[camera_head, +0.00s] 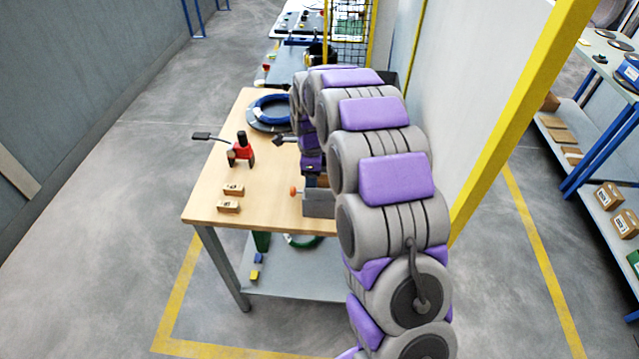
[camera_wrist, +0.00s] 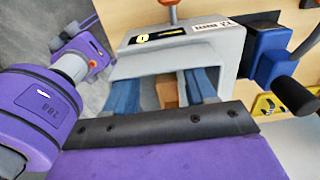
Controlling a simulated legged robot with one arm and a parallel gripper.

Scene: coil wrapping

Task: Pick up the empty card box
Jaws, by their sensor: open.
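Two small brown card boxes lie on the left front part of the wooden table in the head view, a farther one (camera_head: 233,189) and a nearer one (camera_head: 228,206). I cannot tell which is empty. My gripper (camera_head: 285,140) is open over the table, mostly hidden behind my arm, to the right of and beyond the boxes and apart from them. In the wrist view a brown piece (camera_wrist: 168,91) shows in the opening of a grey device (camera_wrist: 150,62) between blue parts; I cannot tell what it is.
A red tool with a black top (camera_head: 241,150) stands behind the boxes. A blue coil (camera_head: 268,110) lies at the table's back. A grey device with an orange knob (camera_head: 294,190) sits at the right front.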

